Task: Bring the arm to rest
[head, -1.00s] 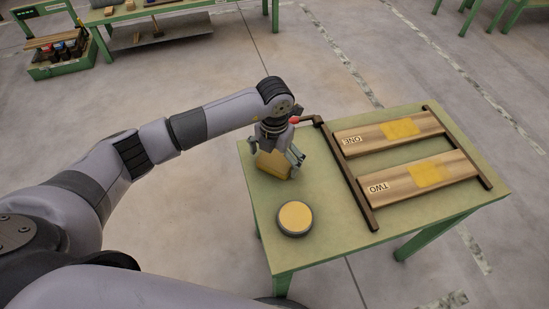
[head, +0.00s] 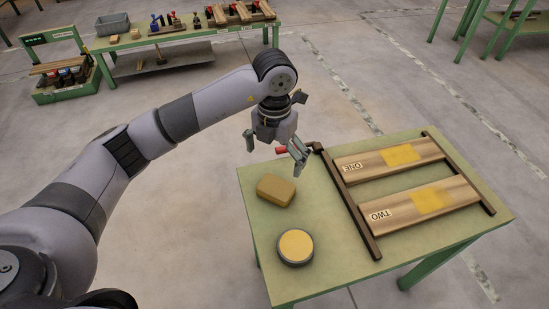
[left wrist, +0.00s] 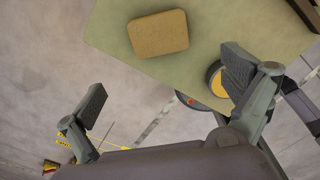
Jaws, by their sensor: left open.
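My left gripper (head: 275,154) is open and empty in the head view, raised above the far left corner of the green table (head: 322,262). A tan sponge-like block (head: 276,190) lies on the table below it, apart from the fingers. In the left wrist view the two fingers (left wrist: 165,105) are spread wide, and the block (left wrist: 158,33) lies on the tabletop beyond them. My right gripper is in neither view.
A round yellow-topped tin (head: 296,246) stands near the table's front left. A dark frame (head: 352,205) holds two wooden boards marked ONE (head: 390,158) and TWO (head: 425,203). A small red piece (head: 281,150) shows by the gripper. Another green bench (head: 180,36) stands far behind.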

